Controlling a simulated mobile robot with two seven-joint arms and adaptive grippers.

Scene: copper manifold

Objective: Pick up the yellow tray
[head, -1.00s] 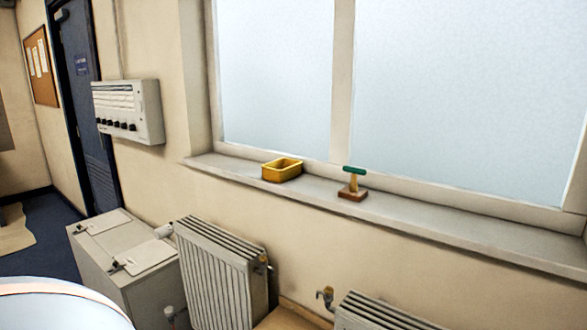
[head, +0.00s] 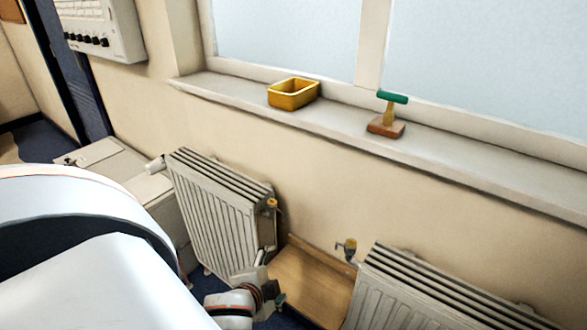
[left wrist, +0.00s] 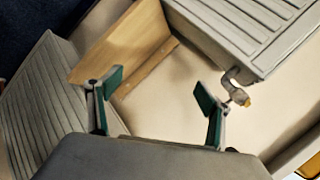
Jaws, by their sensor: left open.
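The yellow tray (head: 293,94) is a small open rectangular box. It stands upright on the window sill in the head view, left of the stamp-like tool. My left gripper (head: 271,282) is low in front of the radiators, well below the sill and apart from the tray. In the left wrist view, its two green-padded fingers (left wrist: 158,92) are spread with nothing between them. My right gripper is not in view.
A green-handled tool with a brown base (head: 387,118) stands on the sill (head: 340,118) right of the tray. Two radiators (head: 222,205) and a wooden board (head: 308,285) are below the sill. The sill between tray and tool is clear.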

